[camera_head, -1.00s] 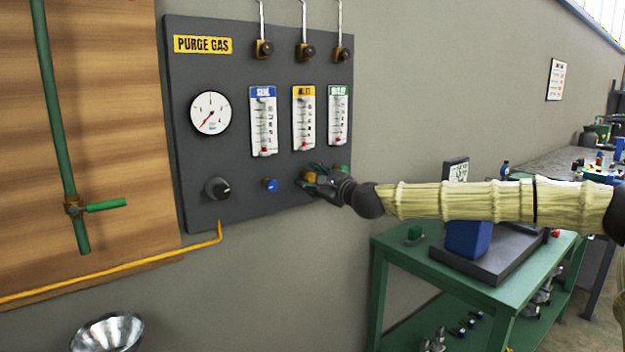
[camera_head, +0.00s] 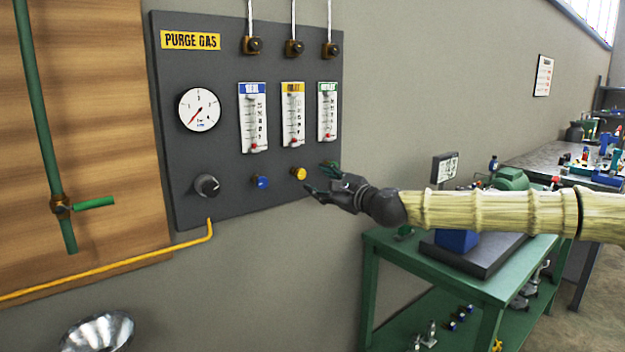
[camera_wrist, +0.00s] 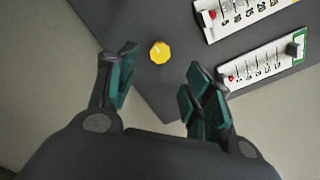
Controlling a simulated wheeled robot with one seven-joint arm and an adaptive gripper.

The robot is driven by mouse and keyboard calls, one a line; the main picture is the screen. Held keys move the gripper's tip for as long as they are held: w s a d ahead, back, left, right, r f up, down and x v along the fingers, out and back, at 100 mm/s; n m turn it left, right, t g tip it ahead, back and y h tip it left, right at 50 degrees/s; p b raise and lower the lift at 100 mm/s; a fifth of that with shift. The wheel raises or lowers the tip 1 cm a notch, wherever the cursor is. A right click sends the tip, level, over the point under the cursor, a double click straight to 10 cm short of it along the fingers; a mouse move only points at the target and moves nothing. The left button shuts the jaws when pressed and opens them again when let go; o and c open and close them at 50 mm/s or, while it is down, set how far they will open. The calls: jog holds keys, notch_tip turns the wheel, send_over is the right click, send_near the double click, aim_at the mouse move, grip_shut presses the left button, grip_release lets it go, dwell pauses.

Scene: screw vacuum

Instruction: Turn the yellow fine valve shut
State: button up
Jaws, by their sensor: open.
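The yellow fine valve (camera_head: 299,173) is a small round knob low on the dark purge gas panel (camera_head: 222,152), below the yellow-labelled flowmeter. The green-labelled flowmeter's knob is mostly hidden behind my gripper in the head view.
A blue knob (camera_head: 261,182) and a black knob (camera_head: 207,186) sit left of the yellow one. Flowmeters (camera_head: 292,115) are above. A yellow pipe (camera_head: 120,264) leaves the panel's bottom. A green cart (camera_head: 470,270) stands below my arm.

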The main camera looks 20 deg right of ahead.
jog(key=shift+v, duration=1.5)
jog(key=s+a+f+n+g+p, duration=0.1)
jog(key=s+a+f+n+g, duration=0.15)
jog(key=a+f, duration=0.55)
jog(key=s+a+f+n+g+p, duration=0.25)
jog(key=a+f, duration=0.25)
jog(key=f, duration=0.8)
jog(key=s+a+f+n+g+h+p, duration=0.1)
jog(key=s+a+f+n+g, duration=0.15)
jog(key=s+f, duration=0.5)
jog(key=s+a+f+n+g+p, duration=0.1)
jog(key=s+a+f+n+g, duration=0.2)
jog(key=f, duration=0.8)
jog(key=s+d+f+n+g+h+p, duration=0.1)
jog(key=s+f+n, duration=0.2)
jog(key=s+f, duration=0.45)
jog(key=s+d+f+n+g+h+p, duration=0.1)
jog(key=s+f+n+g, duration=0.2)
jog(key=s, duration=0.7)
jog(key=s+d+f+n+h+p, duration=0.1)
jog(key=s+d+n, duration=0.1)
jog(key=s, duration=0.4)
jog(key=s+d+f+n+g+h, duration=0.1)
jog(key=s+d+f+n, duration=0.1)
jog(key=s, duration=0.5)
jog(key=s+d+f+n+g+h+p, duration=0.1)
jog(key=s+d+f+n, duration=0.1)
jog(key=s+d, duration=0.2)
jog(key=shift+s+p, duration=0.35)
jog(key=shift+s, duration=0.9)
